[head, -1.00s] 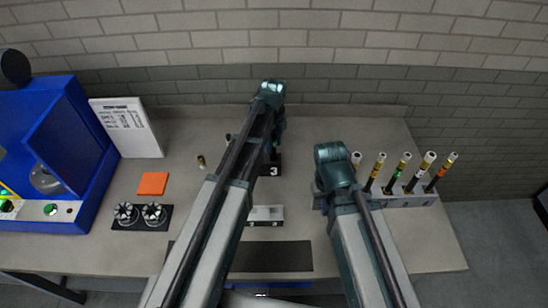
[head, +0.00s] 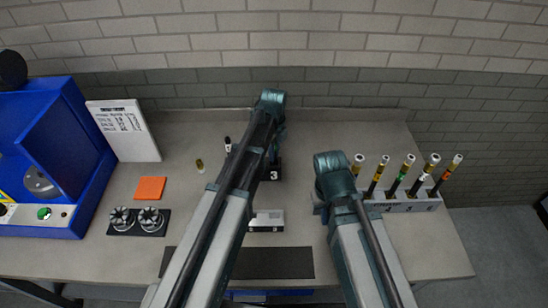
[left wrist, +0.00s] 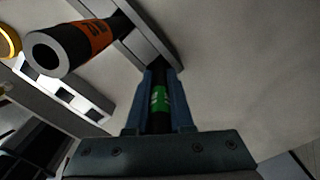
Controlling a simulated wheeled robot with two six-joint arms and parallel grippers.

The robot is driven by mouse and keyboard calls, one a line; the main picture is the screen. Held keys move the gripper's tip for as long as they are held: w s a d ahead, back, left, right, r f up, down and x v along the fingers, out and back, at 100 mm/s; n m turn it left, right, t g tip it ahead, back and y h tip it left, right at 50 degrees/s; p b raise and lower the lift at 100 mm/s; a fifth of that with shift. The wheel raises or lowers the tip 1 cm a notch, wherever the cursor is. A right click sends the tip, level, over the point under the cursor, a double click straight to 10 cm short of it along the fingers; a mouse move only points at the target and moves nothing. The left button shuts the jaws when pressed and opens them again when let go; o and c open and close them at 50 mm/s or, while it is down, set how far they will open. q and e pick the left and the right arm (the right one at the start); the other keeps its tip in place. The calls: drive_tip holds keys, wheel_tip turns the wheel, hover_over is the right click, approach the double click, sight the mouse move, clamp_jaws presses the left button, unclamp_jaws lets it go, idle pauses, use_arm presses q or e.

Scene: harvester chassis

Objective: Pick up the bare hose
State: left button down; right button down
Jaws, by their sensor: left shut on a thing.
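My left gripper (left wrist: 158,100) is shut on a black hose with a green band (left wrist: 158,97) in the left wrist view. The hose stands between the two fingers, and its far end is hidden. Beside it, a black hose with an orange band (left wrist: 75,46) shows an open round end and sits by a grey holder (left wrist: 140,32). In the head view the left wrist is over the table near a black block marked 3 (head: 273,175); its fingers are mostly hidden. My right arm ends left of the hose rack, and its fingers are hidden under the wrist.
A grey rack (head: 405,205) with several banded hoses stands at the right. At the left are a blue machine (head: 55,160), a white sign (head: 125,130), an orange pad (head: 150,188) and two round fittings (head: 136,221). A small grey block (head: 267,221) and dark mat (head: 275,264) lie in front.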

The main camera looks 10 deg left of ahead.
use_arm(q)
drive_tip(key=shift+r, duration=0.15)
use_arm(e)
drive_tip(key=shift+r, duration=0.2)
